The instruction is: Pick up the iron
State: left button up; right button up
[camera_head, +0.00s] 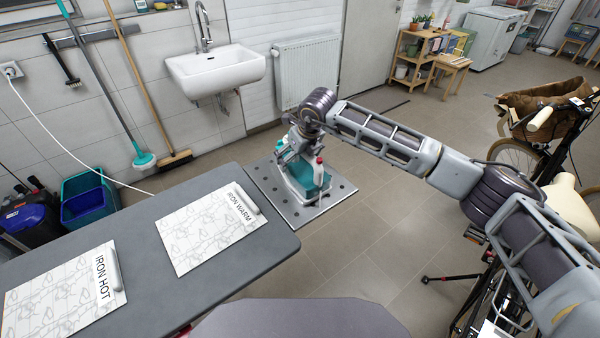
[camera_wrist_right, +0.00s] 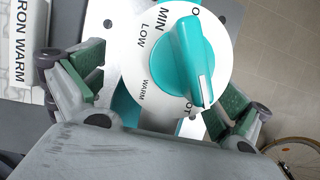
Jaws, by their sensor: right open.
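The iron (camera_head: 318,180), teal and white with a bit of red, stands on a perforated metal plate (camera_head: 340,192) at the end of the grey ironing board (camera_head: 130,235). My right gripper (camera_head: 290,152) is over the iron and partly hides it. In the right wrist view, the iron's white dial with a teal knob (camera_wrist_right: 192,55) shows between the two fingers of my open right gripper (camera_wrist_right: 158,92). The green pads stand apart on either side of it; I cannot tell whether they touch the iron. My left gripper is not in view.
Two white boards, marked IRON WARM (camera_head: 195,240) and IRON HOT (camera_head: 65,300), lie on the ironing board. A sink (camera_head: 215,70) and radiator (camera_head: 305,70) are on the wall behind. A bicycle (camera_head: 520,150) stands at the right. Tiled floor is clear beyond the plate.

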jog(key=c, duration=1.2)
jog(key=shift+w+r, duration=0.15)
jog(key=shift+r, duration=0.05)
jog(key=shift+c, duration=0.6)
jog(key=shift+r, duration=0.1)
jog(key=shift+r, duration=4.9)
